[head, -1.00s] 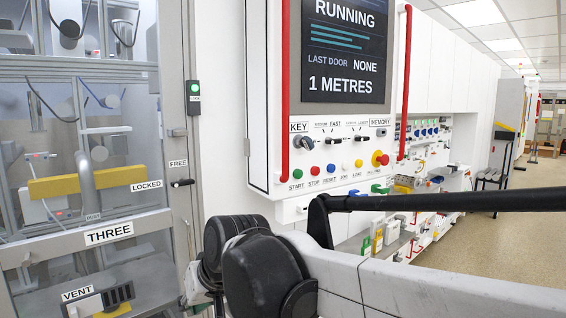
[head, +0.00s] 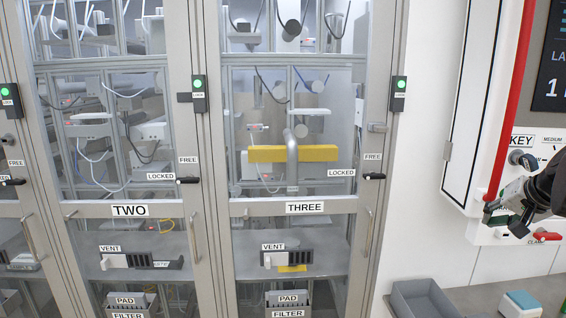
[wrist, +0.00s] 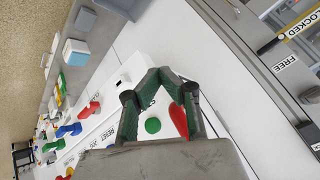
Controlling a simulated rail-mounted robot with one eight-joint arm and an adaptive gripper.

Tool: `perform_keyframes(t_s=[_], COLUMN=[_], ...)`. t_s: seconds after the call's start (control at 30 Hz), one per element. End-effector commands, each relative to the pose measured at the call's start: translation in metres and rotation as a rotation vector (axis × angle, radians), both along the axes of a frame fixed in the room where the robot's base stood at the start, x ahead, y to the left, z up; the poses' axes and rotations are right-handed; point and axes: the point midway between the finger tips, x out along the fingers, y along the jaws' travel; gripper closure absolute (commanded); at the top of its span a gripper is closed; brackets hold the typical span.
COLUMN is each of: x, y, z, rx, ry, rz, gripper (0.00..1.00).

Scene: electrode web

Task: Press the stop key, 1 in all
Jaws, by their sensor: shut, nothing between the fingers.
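The stop key itself is not visible now; in the head view my gripper (head: 492,209) and arm cover the lower row of the control panel. My gripper is shut and empty in front of the panel's lower left part, near the lower end of the red rail (head: 513,100). In the wrist view the closed fingers (wrist: 166,76) show over the white panel. A round green button (wrist: 153,126) shows between them, beside a red shape (wrist: 180,122) that looks like the rail. A RESET label (wrist: 128,118) lies left of the left finger. I cannot tell contact with the panel.
Glazed cabinet doors marked TWO (head: 129,211) and THREE (head: 304,208) stand to the left. A grey bin (head: 422,300) and a blue-lidded white box (head: 520,304) stand on the bench below the panel.

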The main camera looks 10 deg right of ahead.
Motion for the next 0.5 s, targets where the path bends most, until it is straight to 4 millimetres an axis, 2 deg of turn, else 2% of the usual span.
perform_keyframes(t_s=[0.03, 0.2, 0.3, 0.5], x=[-0.009, -0.040, -0.058, -0.083], y=[-0.022, -0.082, -0.111, -0.145], z=[0.005, 0.016, 0.020, 0.026], rx=[0.003, 0.006, 0.007, 0.008], ry=[-0.004, -0.020, -0.029, -0.041], rz=[-0.029, -0.101, -0.137, -0.180], gripper=[1.00, 1.00, 1.00, 1.00])
